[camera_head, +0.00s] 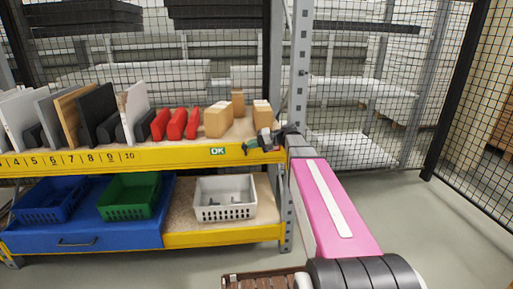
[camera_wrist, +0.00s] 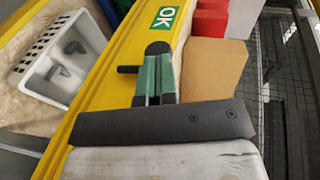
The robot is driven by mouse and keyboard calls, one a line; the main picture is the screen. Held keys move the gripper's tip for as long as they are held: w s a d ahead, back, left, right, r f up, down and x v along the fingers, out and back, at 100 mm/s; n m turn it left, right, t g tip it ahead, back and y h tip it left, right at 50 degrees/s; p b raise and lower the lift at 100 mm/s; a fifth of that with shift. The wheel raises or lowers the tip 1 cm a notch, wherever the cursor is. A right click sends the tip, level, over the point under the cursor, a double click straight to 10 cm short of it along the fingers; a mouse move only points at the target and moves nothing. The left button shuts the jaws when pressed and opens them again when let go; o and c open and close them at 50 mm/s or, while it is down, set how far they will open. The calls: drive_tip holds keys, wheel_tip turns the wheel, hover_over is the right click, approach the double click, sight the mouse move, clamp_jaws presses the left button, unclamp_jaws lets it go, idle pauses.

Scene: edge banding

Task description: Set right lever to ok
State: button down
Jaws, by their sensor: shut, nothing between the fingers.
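A yellow shelf rail carries a green OK label (camera_head: 217,151), which also shows in the wrist view (camera_wrist: 166,17). My gripper (camera_head: 247,147) is at the right end of this rail, just right of the label. In the wrist view, my gripper (camera_wrist: 157,50) shows green fingers with dark tips, closed together and pointing towards the label. A short black peg (camera_wrist: 128,69) sticks out left beside the fingers, over the rail; it may be the lever, mostly hidden. I cannot tell whether the fingers touch it.
Cardboard-coloured blocks (camera_head: 216,121) and red blocks (camera_head: 176,124) stand on the shelf behind the rail. A white basket (camera_head: 225,211) is on the lower shelf. A grey post (camera_head: 298,75) stands close to my arm. Open floor lies at the right.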

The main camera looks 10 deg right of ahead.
sight(242, 146)
drive_tip(key=h, duration=0.1)
drive_tip(key=a+h, duration=0.2)
drive_tip(key=shift+a+r+h, duration=0.25)
drive_tip(key=shift+h, duration=0.05)
drive_tip(key=shift+a+n+h, duration=0.3)
drive_tip(key=shift+a+h, duration=0.35)
drive_tip(key=shift+h, duration=0.25)
drive_tip(key=shift+a+f, duration=0.2)
drive_tip(key=shift+a, duration=0.15)
drive_tip(key=shift+a, duration=0.1)
drive_tip(key=shift+r, duration=0.25)
drive_tip(key=v, duration=1.3)
drive_tip(key=shift+r, duration=0.5)
drive_tip(key=shift+w, duration=0.1)
